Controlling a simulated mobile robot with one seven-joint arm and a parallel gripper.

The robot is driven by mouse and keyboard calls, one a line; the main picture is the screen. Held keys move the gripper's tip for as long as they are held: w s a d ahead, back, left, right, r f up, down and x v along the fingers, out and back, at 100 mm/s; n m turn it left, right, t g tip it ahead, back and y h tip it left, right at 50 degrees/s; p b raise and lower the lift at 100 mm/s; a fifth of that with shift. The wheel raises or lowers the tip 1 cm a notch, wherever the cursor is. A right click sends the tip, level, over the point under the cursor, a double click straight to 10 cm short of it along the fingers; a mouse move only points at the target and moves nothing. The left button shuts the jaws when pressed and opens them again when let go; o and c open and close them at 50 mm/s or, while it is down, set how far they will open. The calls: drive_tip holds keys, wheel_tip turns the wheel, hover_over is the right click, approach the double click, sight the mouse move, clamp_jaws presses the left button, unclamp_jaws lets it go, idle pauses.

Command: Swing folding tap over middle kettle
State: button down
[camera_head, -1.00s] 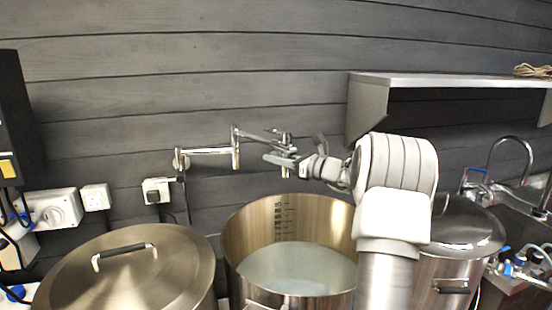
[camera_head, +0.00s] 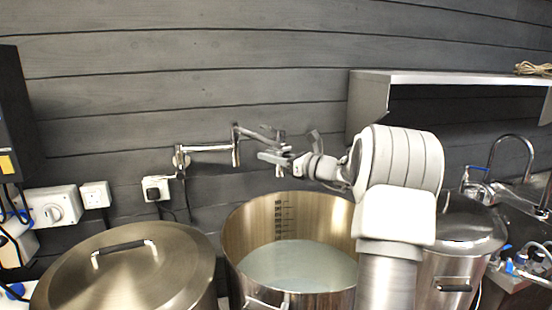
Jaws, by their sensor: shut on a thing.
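The folding tap (camera_head: 207,149) is a chrome two-section arm fixed to the dark plank wall. Its first section runs right from the wall mount to an upright joint, and its second section angles right toward my gripper. My gripper (camera_head: 281,158) is shut on the tap near its outer end, which it partly hides. The spout end (camera_head: 279,171) points down above the back part of the middle kettle (camera_head: 236,228). The middle kettle is steel, open, marked inside with a level scale, and holds pale cloudy liquid. My arm hides its right side.
A lidded kettle (camera_head: 130,275) stands at left and another lidded kettle (camera_head: 467,238) at right. A wall shelf (camera_head: 450,78) juts out above right. Sockets (camera_head: 95,195) are on the left wall. A sink tap (camera_head: 512,140) is at far right.

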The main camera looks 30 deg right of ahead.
drive_tip(key=shift+a, duration=0.5)
drive_tip(key=c, duration=0.7)
unclamp_jaws()
drive_tip(key=shift+s+d, duration=0.1)
drive_tip(key=b+v, duration=0.2)
drive_tip(key=v, duration=1.5)
drive_tip(key=shift+s, duration=0.1)
